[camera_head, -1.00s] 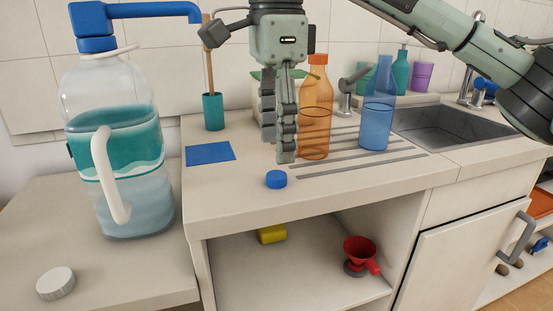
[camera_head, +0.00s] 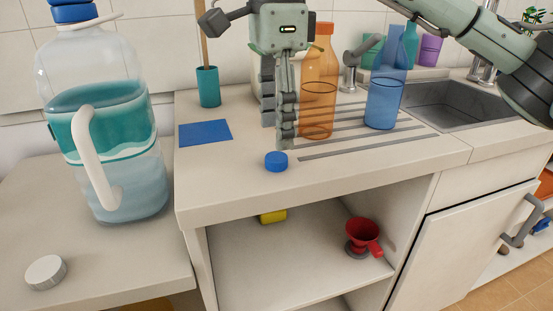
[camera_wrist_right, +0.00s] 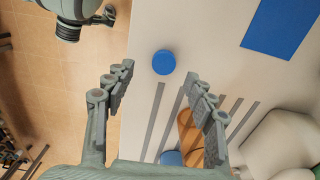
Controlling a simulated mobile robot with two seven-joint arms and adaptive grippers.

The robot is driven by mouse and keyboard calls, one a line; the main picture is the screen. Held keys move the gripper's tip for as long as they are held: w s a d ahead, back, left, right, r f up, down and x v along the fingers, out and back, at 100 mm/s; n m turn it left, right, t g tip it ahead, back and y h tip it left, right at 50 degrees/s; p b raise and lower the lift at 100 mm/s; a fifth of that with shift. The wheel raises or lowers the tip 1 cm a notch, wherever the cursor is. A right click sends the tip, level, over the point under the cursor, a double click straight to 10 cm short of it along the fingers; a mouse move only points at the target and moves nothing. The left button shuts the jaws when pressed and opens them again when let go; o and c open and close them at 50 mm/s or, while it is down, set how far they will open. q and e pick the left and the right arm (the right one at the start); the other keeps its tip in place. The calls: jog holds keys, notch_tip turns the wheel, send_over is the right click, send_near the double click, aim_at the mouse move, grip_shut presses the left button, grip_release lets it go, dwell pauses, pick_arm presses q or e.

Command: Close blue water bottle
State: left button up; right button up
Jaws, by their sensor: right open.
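The blue water bottle (camera_head: 384,98) stands upright on the ribbed drainboard, left of the sink, with no cap on its neck. A blue cap (camera_head: 276,162) lies flat near the counter's front edge. It also shows in the right wrist view (camera_wrist_right: 164,62), beyond my fingertips and between their lines. My right gripper (camera_head: 278,132) points down, open and empty, just behind and above the cap in the head view. My left gripper (camera_wrist_right: 106,17) shows partly at the top left of the right wrist view; its jaws are unclear. It is not in the head view.
An orange bottle (camera_head: 318,100) stands close to the right of my right gripper. A large jug (camera_head: 110,130) and a white cap (camera_head: 46,272) are on the lower surface at left. A blue mat (camera_head: 205,132) lies on the counter; the sink (camera_head: 460,103) is at right.

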aim_at(276, 157)
jog(key=shift+w+f, duration=0.2)
jog(key=shift+f, duration=1.1)
jog(key=shift+w+f, duration=0.15)
jog(key=shift+f, duration=1.1)
jog(key=shift+c, duration=0.3)
jog(key=c, duration=0.7)
